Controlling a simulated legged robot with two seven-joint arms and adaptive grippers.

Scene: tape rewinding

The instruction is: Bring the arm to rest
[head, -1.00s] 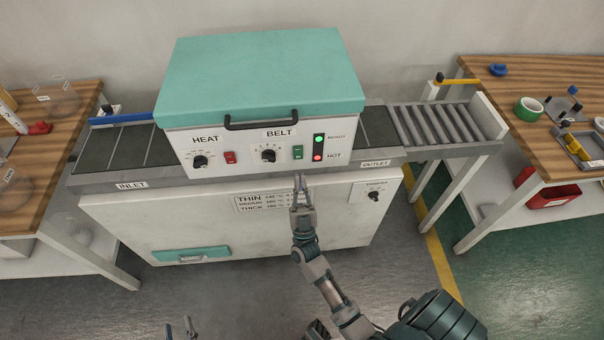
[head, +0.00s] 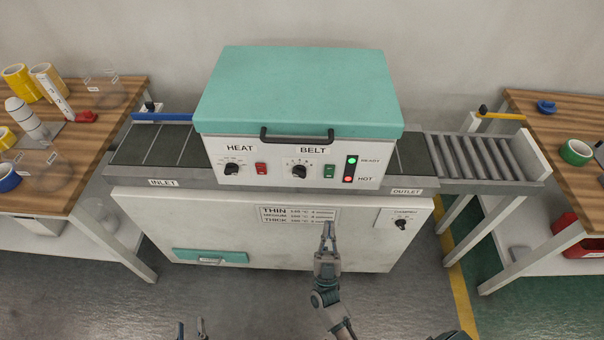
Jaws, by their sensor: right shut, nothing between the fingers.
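My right gripper (head: 328,232) is shut and empty. It points up in front of the white lower cabinet of the machine (head: 300,95), just below and right of the THIN / MEDIUM / THICK label (head: 299,215). I cannot tell whether it touches the panel. My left gripper (head: 190,328) shows only its two fingertips at the bottom edge. They stand apart, with a gap between them and nothing visible in it. The rest of it is cut off by the frame.
The machine has a teal lid, HEAT and BELT knobs, and lit green and red lamps (head: 350,170). A wooden table with tape rolls (head: 18,78) stands left. Another table with a green roll (head: 576,152) stands right, beyond the roller outlet (head: 480,157). The floor in front is clear.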

